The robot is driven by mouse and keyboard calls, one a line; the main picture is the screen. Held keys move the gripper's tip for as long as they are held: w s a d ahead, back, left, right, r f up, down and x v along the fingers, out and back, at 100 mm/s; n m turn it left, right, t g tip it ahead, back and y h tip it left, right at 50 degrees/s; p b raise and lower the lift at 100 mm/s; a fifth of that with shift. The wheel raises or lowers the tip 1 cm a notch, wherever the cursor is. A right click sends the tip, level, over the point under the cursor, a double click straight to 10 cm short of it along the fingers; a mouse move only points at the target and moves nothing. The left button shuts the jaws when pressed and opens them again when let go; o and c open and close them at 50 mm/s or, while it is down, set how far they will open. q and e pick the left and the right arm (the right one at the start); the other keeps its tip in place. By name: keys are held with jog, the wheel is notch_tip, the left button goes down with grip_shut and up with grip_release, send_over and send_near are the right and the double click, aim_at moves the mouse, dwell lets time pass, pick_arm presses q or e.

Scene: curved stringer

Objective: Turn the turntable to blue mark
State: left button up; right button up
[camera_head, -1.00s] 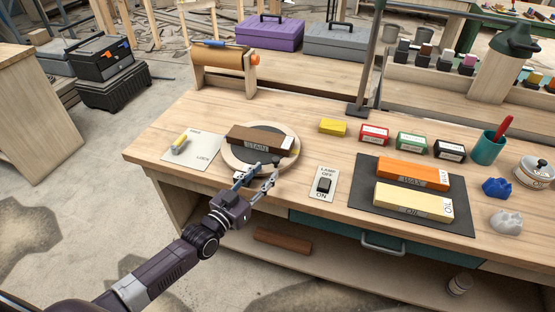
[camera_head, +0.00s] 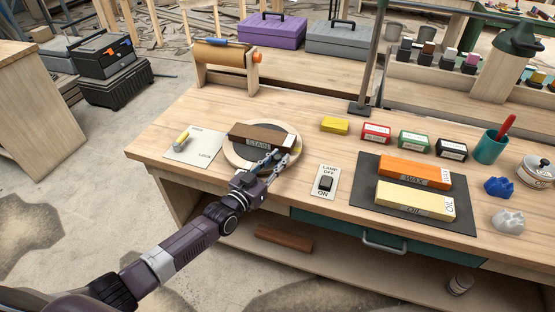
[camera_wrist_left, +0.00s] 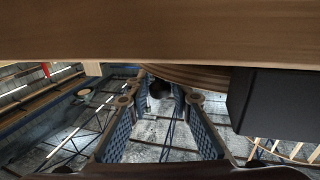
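The turntable (camera_head: 234,160) is a round pale wooden disc near the left front of the bench. A dark brown block marked STAIN (camera_head: 262,138) lies across its top. A small yellow patch (camera_head: 297,150) shows at its right edge; I cannot make out a blue mark. My left gripper (camera_head: 276,158) is at the turntable's front right edge and hides part of it. In the left wrist view its two fingers (camera_wrist_left: 160,95) are apart, with a dark round thing (camera_wrist_left: 160,88) between their tips and the curved wooden rim (camera_wrist_left: 190,75) just beyond. My right gripper is out of view.
A card with a yellow piece (camera_head: 182,138) lies left of the turntable. A lamp switch plate (camera_head: 325,183) is to the right, then a dark mat (camera_head: 366,172) with orange and cream blocks. A paper-roll holder (camera_head: 225,65) stands behind.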

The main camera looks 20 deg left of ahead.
pick_arm(q)
grip_shut()
